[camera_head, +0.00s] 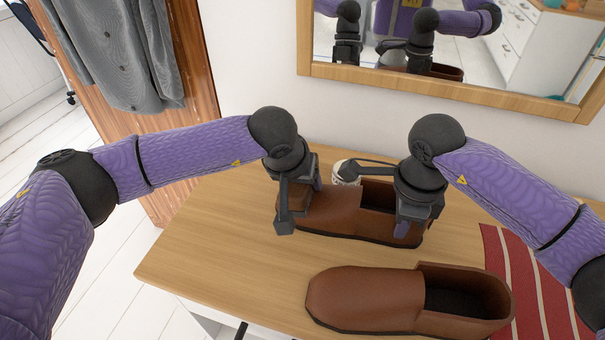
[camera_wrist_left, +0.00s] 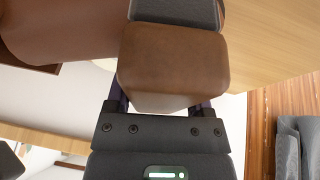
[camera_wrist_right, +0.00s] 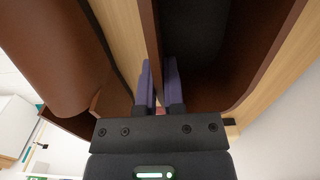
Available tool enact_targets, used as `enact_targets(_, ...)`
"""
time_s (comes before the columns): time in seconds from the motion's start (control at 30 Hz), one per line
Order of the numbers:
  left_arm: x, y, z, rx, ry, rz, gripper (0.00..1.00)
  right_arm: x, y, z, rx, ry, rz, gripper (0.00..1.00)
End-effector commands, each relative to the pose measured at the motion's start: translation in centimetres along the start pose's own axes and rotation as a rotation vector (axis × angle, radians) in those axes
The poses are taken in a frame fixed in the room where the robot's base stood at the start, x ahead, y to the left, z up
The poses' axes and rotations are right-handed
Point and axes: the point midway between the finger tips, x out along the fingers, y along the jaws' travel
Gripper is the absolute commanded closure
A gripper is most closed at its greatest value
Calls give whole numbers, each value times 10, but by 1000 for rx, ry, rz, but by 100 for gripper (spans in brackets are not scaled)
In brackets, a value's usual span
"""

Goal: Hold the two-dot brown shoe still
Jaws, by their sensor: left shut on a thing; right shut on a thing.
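Two brown shoes lie on the desk; no dots show on either, so I cannot tell which has two. My right gripper (camera_head: 404,228) is shut on the near side wall of the far shoe (camera_head: 338,212), by its opening; the wall also sits between the purple fingers in the right wrist view (camera_wrist_right: 159,85). My left gripper (camera_wrist_left: 165,100) is shut on a brown rounded block with a grey part (camera_wrist_left: 173,70), which looks like a brush. The block is close by the far shoe's toe; I cannot tell if they touch. The near shoe (camera_head: 365,300) lies free.
A small white round container (camera_head: 346,171) stands behind the far shoe, partly hidden by it and my right gripper. A red striped cloth (camera_head: 508,270) lies at the right of the desk (camera_head: 215,245). A wood-framed mirror (camera_head: 440,86) hangs behind. The desk's left part is clear.

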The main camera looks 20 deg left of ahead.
Motion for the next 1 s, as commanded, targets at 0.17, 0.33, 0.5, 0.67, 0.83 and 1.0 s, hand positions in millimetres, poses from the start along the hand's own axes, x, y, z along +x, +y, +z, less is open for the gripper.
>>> enact_targets(0.17,-1,0,1,-1,0,-1,80,0,0,0,-1,1,2,100)
enact_targets(0.33,-6,0,-2,-1,3,0,80,0,0,0,-1,1,2,100)
enact_targets(0.5,-28,0,-12,-2,4,0,80,1,0,0,-1,1,2,100)
enact_targets(0.67,-48,0,-20,-1,4,1,80,1,0,0,-1,1,2,100)
enact_targets(0.83,-56,0,-23,-1,1,0,80,1,0,0,-1,1,2,100)
enact_targets(1.0,-56,0,-23,-1,1,0,80,1,0,0,-1,1,2,100)
